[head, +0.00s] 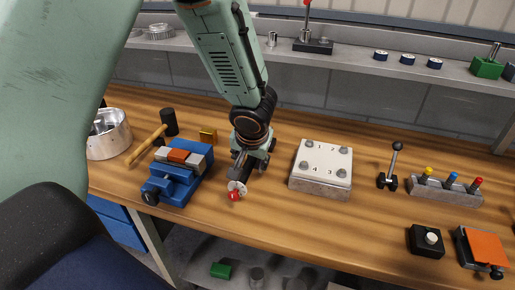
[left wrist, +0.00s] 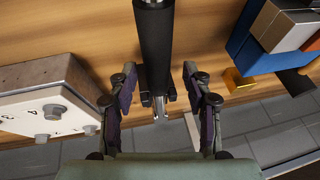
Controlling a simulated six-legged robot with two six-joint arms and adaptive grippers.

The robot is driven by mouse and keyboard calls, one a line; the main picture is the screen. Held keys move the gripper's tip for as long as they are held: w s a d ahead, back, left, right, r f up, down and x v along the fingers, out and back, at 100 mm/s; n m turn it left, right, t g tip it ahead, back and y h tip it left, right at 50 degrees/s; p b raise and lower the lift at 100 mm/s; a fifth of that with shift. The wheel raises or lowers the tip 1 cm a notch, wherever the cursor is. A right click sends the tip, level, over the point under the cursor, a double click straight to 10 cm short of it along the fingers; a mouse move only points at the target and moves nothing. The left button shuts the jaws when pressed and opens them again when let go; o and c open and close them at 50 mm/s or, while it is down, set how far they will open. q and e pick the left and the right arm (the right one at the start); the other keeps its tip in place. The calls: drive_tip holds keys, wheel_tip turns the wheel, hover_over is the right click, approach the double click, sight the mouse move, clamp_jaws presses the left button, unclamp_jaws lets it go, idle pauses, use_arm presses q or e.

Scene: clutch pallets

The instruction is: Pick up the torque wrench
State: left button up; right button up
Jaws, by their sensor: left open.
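The torque wrench (left wrist: 157,45) shows in the left wrist view as a thick black bar coming in from the top, with a small metal tip at its lower end. In the head view, a dark bar with a pale disc and red end (head: 234,196), apparently the wrench, sticks out toward the front below my left gripper (head: 246,163). My left gripper is open. In the left wrist view its two fingers (left wrist: 159,88) stand on either side of the black bar, with a visible gap on each side. My arm hides part of the wrench in the head view. My right gripper is not in view.
A numbered plate block (head: 321,168) stands to the right. Clear wood separates them from the wrench. A lever (head: 393,165) and a peg block (head: 445,188) are farther right.

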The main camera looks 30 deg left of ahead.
use_arm(q)
drive_tip(key=shift+w+f, duration=0.1)
drive_tip(key=shift+f, duration=0.35)
drive_tip(key=shift+d, duration=0.15)
drive_tip(key=shift+a, duration=0.2)
drive_tip(key=shift+c, duration=0.2)
drive_tip(key=shift+w+a+f, duration=0.1)
drive_tip(key=shift+a+f, duration=0.05)
drive_tip(key=c, duration=0.3)
drive_tip(key=shift+d, duration=0.25)
drive_tip(key=c, duration=0.5)
drive_tip(key=shift+a, duration=0.15)
clamp_jaws()
